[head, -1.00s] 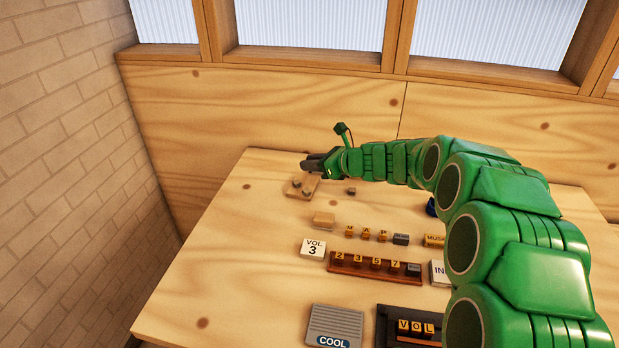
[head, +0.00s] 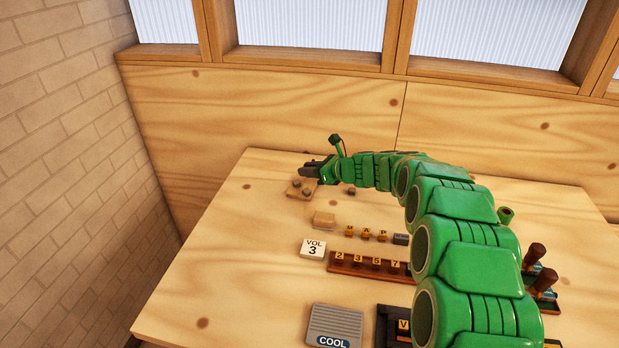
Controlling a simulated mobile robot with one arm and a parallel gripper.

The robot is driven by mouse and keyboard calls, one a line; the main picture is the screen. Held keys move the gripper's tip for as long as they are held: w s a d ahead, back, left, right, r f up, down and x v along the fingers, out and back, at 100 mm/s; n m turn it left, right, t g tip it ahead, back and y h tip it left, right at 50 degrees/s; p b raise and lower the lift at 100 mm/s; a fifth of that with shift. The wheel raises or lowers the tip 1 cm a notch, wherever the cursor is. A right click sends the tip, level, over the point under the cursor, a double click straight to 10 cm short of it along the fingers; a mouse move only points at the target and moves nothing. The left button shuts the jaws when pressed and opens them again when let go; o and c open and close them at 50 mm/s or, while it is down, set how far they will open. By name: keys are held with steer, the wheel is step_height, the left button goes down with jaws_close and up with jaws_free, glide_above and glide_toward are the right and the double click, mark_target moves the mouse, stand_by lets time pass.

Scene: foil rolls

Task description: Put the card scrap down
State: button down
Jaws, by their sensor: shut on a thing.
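My gripper (head: 312,168) is at the far left corner of the table, shut, with its dark fingers pointing left. The card scrap between the fingers is too small or hidden to make out clearly. Just below the fingers is a flat tan piece (head: 295,193) with small grey lumps on it. I cannot tell whether the fingers touch this piece.
A grey "COOL" pad (head: 335,324) is in front. Dark-handled tools (head: 535,256) stand at right. The table's left side is clear.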

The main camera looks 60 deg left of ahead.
steer(key=shift+f, duration=1.55)
steer(key=shift+f, duration=0.45)
steer(key=c, duration=1)
jaws_free()
steer(key=shift+o, duration=0.2)
steer(key=shift+r, duration=0.15)
steer(key=shift+r, duration=0.3)
steer(key=shift+w+d+r, duration=0.15)
steer(key=shift+d+r, duration=0.05)
steer(key=shift+d, duration=0.05)
steer(key=v, duration=1.1)
steer(key=shift+d, duration=0.2)
steer(key=shift+r, duration=0.15)
